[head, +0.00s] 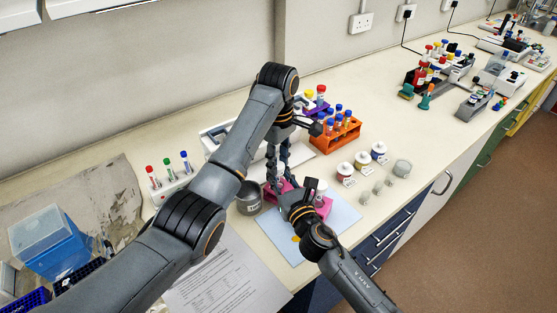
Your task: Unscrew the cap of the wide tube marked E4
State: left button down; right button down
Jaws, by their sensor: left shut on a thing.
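A pink holder (323,207) stands on a light blue mat (343,212), partly covered by my grippers. A wide tube with a pale cap (321,185) shows at its right part; I cannot read its marking. My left gripper (276,181) reaches down over the left part of the holder. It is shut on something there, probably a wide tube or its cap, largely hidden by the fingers. My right gripper (287,196) comes in from the lower right, close beside the left one at the holder. Its fingers are too hidden to tell whether they are open. The E4 mark is not legible.
White jars with coloured lids (345,170) are to the right, a grey cup (248,198) to the left. A white rack (172,183) holds three capped tubes. Printed sheets (228,280) lie in front.

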aim_at(278, 166)
pick_arm(q)
jog(key=shift+r, duration=0.2)
pick_arm(e)
jog(key=shift+f, duration=0.1)
pick_arm(q)
jog(key=shift+r, duration=0.95)
notch_tip(278, 166, up, 3)
jog(key=shift+w+a+r, duration=0.1)
jog(key=shift+r, duration=0.35)
pick_arm(e)
jog(key=c, duration=1.1)
grip_release()
jog(key=shift+o, duration=0.2)
